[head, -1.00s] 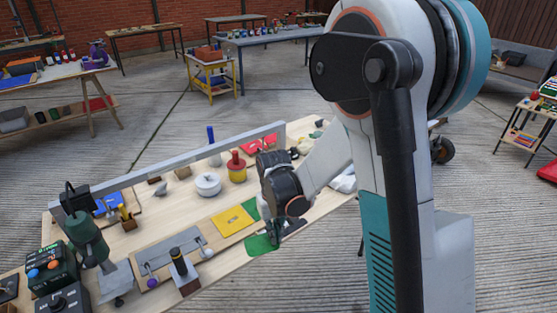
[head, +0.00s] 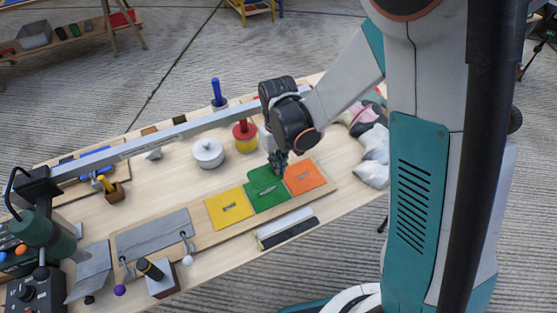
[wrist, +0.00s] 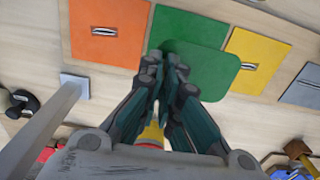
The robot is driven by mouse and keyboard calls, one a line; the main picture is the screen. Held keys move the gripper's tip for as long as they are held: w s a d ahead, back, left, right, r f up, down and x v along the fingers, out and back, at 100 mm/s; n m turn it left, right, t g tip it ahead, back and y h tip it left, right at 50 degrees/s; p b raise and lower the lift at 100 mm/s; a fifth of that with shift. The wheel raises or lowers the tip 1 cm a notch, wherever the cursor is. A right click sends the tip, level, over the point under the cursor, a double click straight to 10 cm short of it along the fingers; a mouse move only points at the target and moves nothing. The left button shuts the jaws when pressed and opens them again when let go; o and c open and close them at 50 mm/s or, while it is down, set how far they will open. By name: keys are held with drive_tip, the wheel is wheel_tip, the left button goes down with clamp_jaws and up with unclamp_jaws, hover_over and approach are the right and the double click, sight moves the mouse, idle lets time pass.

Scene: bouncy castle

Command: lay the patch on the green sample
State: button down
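The green sample (wrist: 190,27) lies flat on a board between an orange and a yellow sample. The patch (wrist: 212,75) is a green, round-cornered sheet. In the wrist view it overlaps the near part of the green sample, shifted toward the yellow one. In the head view patch and sample merge into one green area (head: 266,191). My gripper (wrist: 172,62) has its fingers close together and appears shut on the patch; the fingers hide the grip itself. In the head view my gripper (head: 278,166) is just above the sample's far edge. I cannot tell whether the patch touches the sample.
The orange sample (head: 304,176) and yellow sample (head: 229,208) flank the green one. A grey plate (head: 153,234) lies further left. A black-and-white bar (head: 286,228) lies in front. A long grey beam (head: 165,137) crosses behind. A white pot (head: 208,153) and red-yellow container (head: 245,137) stand beyond.

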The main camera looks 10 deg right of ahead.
drive_tip(key=b, duration=0.5)
hover_over(278, 186)
wheel_tip(278, 186, down, 7)
drive_tip(key=shift+w+r, duration=0.1)
drive_tip(key=shift+f+b, duration=0.45)
drive_tip(key=shift+f, duration=0.2)
drive_tip(key=shift+f+b, duration=0.3)
drive_tip(key=shift+b, duration=0.3)
idle(0.5)
drive_tip(key=c, duration=1.1)
unclamp_jaws()
drive_tip(key=shift+r, duration=0.1)
drive_tip(key=shift+r+p, duration=2.7)
drive_tip(key=shift+r, duration=1.2)
